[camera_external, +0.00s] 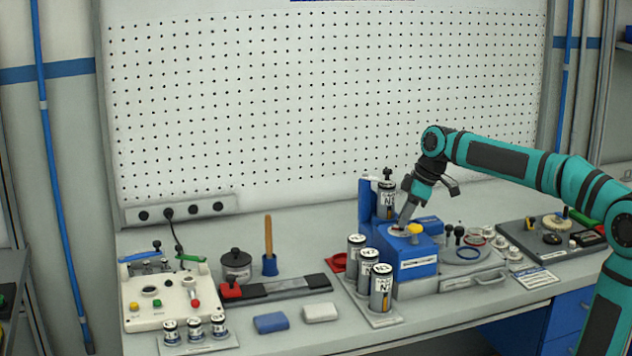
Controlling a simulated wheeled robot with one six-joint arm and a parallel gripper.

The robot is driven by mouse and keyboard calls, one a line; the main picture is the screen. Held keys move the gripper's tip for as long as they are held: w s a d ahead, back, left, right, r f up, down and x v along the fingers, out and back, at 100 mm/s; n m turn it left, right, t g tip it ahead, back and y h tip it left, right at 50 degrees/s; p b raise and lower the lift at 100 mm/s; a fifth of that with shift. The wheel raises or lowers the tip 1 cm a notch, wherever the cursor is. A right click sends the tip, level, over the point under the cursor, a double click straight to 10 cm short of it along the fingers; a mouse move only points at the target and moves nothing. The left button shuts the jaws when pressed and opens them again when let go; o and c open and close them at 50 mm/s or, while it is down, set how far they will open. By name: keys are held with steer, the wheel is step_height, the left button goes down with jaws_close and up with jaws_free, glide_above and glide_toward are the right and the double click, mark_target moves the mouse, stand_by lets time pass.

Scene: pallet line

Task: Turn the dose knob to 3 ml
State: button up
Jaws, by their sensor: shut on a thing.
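A blue dosing unit (408,268) with a white label on its front stands right of centre on the bench. A pale round dial (397,231) is on its top, with a yellow knob or button (415,229) just to the right. My gripper (403,222) points down and slightly left onto the dial and is shut on the dose knob there. The fingers largely hide the knob, and the dial's scale and setting are too small to read.
Several labelled canisters (357,255) stand close in front of and left of the unit, and a taller one (387,199) stands behind it. A grey tray (470,256) with round parts is at the right. The bench front is partly clear.

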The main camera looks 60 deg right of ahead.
steer(key=m, duration=0.2)
steer(key=m+h, duration=0.1)
steer(key=shift+a+m, duration=0.2)
steer(key=shift+m, duration=0.2)
steer(key=m+h, duration=0.2)
steer(key=m, duration=0.2)
steer(key=shift+a+m, duration=0.15)
steer(key=shift+m, duration=0.15)
steer(key=m+h, duration=0.1)
steer(key=m, duration=0.1)
steer(key=m+g, duration=0.1)
steer(key=m, duration=0.1)
steer(key=shift+w+a+h, duration=0.15)
steer(key=shift+h, duration=0.25)
steer(key=shift+w+m+g+h, duration=0.1)
steer(key=shift+m+g+h, duration=0.2)
steer(key=shift+m, duration=0.85)
steer(key=shift+m+g+h, duration=0.1)
steer(key=shift+m+g, duration=0.3)
steer(key=shift+m, duration=0.75)
steer(key=o, duration=1)
